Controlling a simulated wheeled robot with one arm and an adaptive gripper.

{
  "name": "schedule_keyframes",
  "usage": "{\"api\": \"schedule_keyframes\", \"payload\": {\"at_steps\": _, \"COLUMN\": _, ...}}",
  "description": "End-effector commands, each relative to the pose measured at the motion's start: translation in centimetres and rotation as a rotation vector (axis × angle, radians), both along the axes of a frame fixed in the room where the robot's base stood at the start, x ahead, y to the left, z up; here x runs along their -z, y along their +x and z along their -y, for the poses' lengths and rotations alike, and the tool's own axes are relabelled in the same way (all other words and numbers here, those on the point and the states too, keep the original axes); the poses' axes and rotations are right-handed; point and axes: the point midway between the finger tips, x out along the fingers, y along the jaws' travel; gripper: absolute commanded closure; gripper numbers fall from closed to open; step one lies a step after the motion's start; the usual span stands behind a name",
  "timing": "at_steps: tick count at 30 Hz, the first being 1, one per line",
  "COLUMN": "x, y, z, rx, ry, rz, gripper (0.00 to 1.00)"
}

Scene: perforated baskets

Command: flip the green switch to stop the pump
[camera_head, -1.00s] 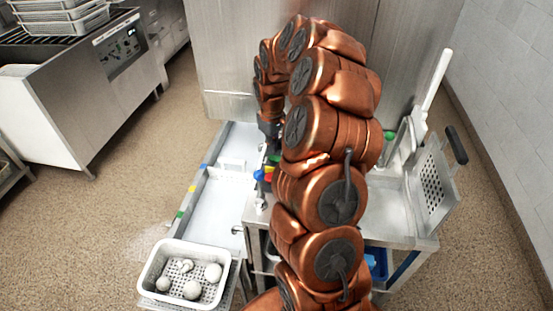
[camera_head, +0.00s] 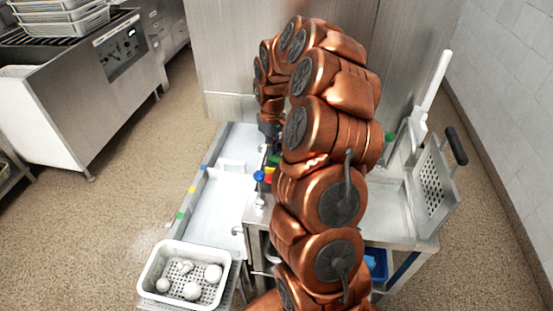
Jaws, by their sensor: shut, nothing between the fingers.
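My gripper (camera_head: 268,131) is the dark piece at the end of my copper arm, over the sink unit behind the arm's bend. Its fingertips are mostly hidden, and it holds nothing that I can see. Below it is a small green part (camera_head: 274,159), close to red and yellow parts; the arm partly covers this group. I cannot tell whether this is the green switch or which way it is set. Another green knob-like part (camera_head: 389,136) shows to the right of the arm. I cannot see whether the gripper touches anything.
A blue knob (camera_head: 258,176) stands at the left of the coloured group. A white perforated basket (camera_head: 150,268) with several pale objects is at the front left. A perforated metal basket (camera_head: 432,187) with a dark handle is at the right. A steel wall stands behind.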

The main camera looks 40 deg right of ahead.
Motion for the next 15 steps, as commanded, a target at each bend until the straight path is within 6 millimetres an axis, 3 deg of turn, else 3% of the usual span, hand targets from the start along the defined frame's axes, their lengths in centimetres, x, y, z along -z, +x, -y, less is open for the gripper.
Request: {"api": "schedule_keyframes", "payload": {"at_steps": 15, "x": 0.32, "y": -0.01, "z": 0.00, "rx": 0.000, "ry": 0.000, "rz": 0.000, "gripper": 1.00}}
